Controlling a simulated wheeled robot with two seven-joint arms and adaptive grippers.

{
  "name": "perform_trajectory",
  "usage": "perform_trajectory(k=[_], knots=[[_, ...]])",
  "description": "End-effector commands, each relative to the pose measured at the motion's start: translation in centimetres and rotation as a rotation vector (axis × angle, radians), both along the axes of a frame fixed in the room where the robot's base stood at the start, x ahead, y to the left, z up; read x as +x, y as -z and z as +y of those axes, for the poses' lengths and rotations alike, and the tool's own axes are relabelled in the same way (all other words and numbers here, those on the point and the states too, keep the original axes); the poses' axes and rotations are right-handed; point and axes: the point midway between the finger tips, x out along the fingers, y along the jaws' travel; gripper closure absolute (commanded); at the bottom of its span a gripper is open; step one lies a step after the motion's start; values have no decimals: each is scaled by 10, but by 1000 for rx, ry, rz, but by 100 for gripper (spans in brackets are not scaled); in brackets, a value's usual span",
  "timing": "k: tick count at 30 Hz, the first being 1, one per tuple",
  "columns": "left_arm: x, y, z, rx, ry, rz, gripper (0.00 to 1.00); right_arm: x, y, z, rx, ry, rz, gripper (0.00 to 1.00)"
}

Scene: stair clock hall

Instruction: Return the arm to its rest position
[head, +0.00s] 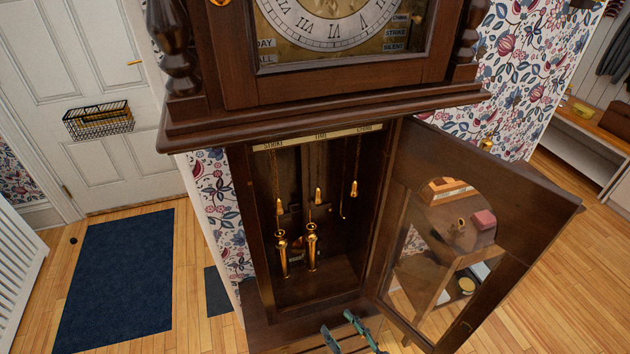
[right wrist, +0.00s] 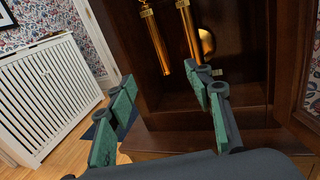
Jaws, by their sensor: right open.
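My right gripper (head: 344,330) is at the bottom of the head view, low in front of the clock case. It is open, and nothing shows between its green-padded fingers, which also appear in the right wrist view (right wrist: 172,95). The tall dark wood clock (head: 330,101) stands behind it, with its lower door (head: 540,190) swung open to the right. Two brass weights (head: 283,255) (head: 311,248) hang inside, apart from my gripper; they also show in the right wrist view (right wrist: 155,42) (right wrist: 188,30). My left gripper is not in view.
The open glazed door stands close to the right of my gripper. A white door with a wire basket (head: 98,120), a dark blue mat (head: 118,285) and a white slatted radiator cover (head: 15,265) are at left. A bench (head: 590,130) is far right.

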Motion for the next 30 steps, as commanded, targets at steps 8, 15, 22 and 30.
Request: perform_trajectory(k=[8, 15, 22, 30], knots=[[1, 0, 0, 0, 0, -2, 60, 14, 25, -45, 246, 142, 173, 53], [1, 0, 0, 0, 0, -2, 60, 20, 69, -101, 536, 325, 371, 53], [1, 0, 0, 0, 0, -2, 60, 4, 153, -178, 935, 614, 617, 53], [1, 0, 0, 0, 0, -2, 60, -88, 302, -266, 1512, 1136, 893, 53]])
